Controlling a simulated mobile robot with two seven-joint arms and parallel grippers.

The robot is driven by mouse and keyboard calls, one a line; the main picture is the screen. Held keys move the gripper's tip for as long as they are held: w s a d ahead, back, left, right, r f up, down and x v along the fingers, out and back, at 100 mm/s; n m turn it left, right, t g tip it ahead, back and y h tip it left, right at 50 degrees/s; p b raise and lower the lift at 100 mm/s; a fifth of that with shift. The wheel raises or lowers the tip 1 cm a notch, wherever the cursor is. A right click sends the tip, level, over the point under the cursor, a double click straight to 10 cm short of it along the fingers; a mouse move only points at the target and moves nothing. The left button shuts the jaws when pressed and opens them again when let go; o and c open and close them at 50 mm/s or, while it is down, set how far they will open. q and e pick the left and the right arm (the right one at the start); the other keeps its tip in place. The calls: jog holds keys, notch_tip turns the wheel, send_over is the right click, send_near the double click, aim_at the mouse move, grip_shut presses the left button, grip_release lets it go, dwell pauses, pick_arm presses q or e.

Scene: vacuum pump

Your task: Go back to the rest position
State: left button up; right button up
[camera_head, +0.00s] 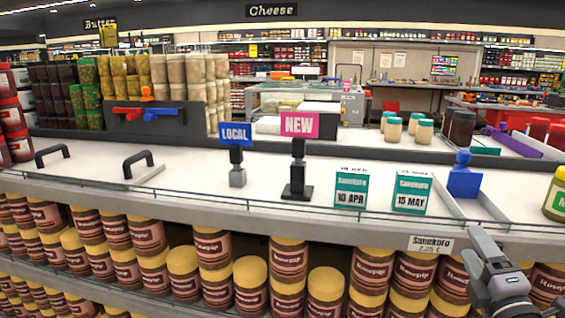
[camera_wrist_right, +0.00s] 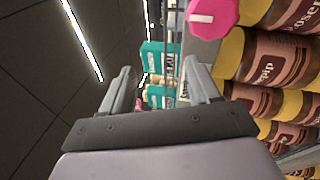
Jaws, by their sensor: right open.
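My right gripper (camera_head: 482,245) is at the lower right of the head view, in front of the shelf's front edge. In the right wrist view its two fingers (camera_wrist_right: 158,78) stand apart with nothing held between them. Beyond them are teal boxes, seen through the gap. My left gripper does not show in either view. No vacuum pump is seen; the place is a shop shelf.
A white shelf (camera_head: 230,205) carries teal Sanekoro boxes (camera_head: 351,188), a blue LOCAL sign (camera_head: 235,134) and a pink NEW sign (camera_head: 299,125). Rosepip jars (camera_head: 288,262) fill the shelf below; some (camera_wrist_right: 255,55) are close to the gripper's right. The shelf's middle is mostly bare.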

jog(key=s+a+f+m+g+h, duration=0.3)
jog(key=s+f+m+g, duration=0.75)
jog(key=f, duration=0.55)
jog(key=s+a+f+m+g+y, duration=0.25)
jog(key=s+a+f, duration=0.2)
jog(key=s, duration=0.45)
jog(key=s+a+f+m+g+y, duration=0.25)
jog(key=s+a+m+g, duration=0.2)
jog(key=s, duration=0.45)
jog(key=w+a+f+t+y+p, duration=0.1)
jog(key=w+a+f+t+p, duration=0.2)
jog(key=w+t+p, duration=0.3)
jog(key=shift+w+a+t+y+p, duration=0.15)
jog(key=shift+a+t+y+p, duration=0.2)
jog(key=shift+a+t, duration=0.2)
